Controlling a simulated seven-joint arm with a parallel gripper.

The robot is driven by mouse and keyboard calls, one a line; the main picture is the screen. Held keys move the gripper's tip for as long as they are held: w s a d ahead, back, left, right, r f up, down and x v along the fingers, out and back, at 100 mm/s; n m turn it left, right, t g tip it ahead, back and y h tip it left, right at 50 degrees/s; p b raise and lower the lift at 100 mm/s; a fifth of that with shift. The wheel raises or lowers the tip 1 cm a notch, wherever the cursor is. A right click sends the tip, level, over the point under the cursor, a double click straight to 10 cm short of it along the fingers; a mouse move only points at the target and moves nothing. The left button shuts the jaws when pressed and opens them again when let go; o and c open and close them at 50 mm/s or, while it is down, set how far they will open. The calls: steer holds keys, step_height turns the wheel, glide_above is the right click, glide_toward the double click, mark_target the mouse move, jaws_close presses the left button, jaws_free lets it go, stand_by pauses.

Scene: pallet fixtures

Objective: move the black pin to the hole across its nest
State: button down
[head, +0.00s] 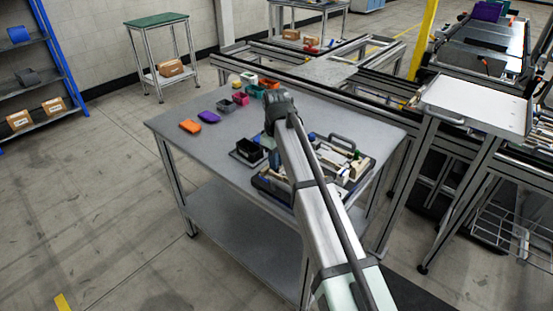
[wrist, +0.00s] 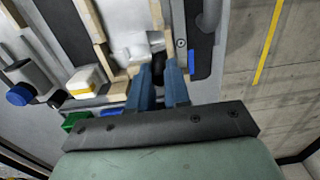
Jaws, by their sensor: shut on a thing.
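In the wrist view my gripper (wrist: 159,72) has its two blue fingers close together on the black pin (wrist: 158,62). Only a small dark part of the pin shows between the fingertips. The fingertips are over the pallet fixture, beside a white block (wrist: 130,38) and tan strips (wrist: 92,22). I cannot tell whether the pin is seated or lifted. The nest's holes cannot be made out. In the head view my arm hides the gripper's tips and part of the dark pallet (head: 357,176).
On the grey table (head: 183,127) lie an orange piece (head: 190,126), a purple piece (head: 209,117) and several small bins behind them. A black bin (head: 247,150) stands left of the pallet. In the wrist view a white-and-yellow block (wrist: 88,82) and a blue-capped cylinder (wrist: 20,95) are at left.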

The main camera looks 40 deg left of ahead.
steer(key=c, duration=1)
jaws_free()
step_height(320, 180, up, 14)
